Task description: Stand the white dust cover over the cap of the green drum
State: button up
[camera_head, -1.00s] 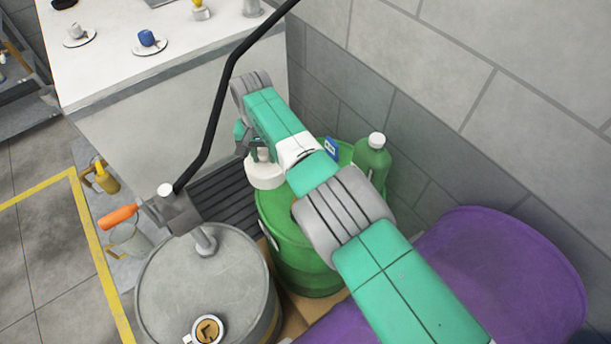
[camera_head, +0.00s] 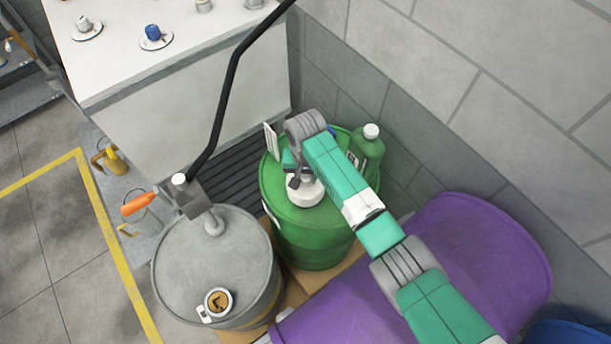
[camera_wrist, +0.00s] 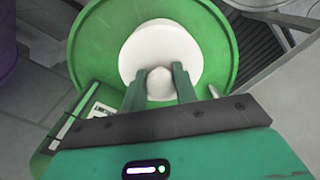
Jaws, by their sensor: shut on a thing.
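The green drum (camera_head: 315,235) stands between the grey drum and the wall. The white dust cover (camera_head: 303,193) is a round white cap with a knob on top. It is over the drum's top, towards the near left part in the head view, and looks level. My gripper (camera_wrist: 160,86) is shut on the cover's knob, with one finger on each side. In the wrist view the white cover (camera_wrist: 160,48) lies within the outline of the green drum's top (camera_wrist: 218,62). The drum's cap does not show. I cannot tell whether the cover touches the drum.
A green bottle (camera_head: 367,150) and an upright white card (camera_head: 271,142) stand on the drum's top. The grey drum (camera_head: 185,262) carries a pump with a long black lever (camera_head: 228,95). A purple drum (camera_head: 470,245) lies to the right. A white bench (camera_head: 190,100) stands behind.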

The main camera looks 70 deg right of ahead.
jog(key=shift+f, duration=0.55)
jog(key=shift+f, duration=0.55)
jog(key=shift+f+b, duration=0.1)
jog(key=shift+b, duration=0.2)
jog(key=o, duration=1)
notch_tip(320, 180, up, 13)
jog(key=shift+r+p, duration=0.15)
jog(key=shift+p, duration=0.45)
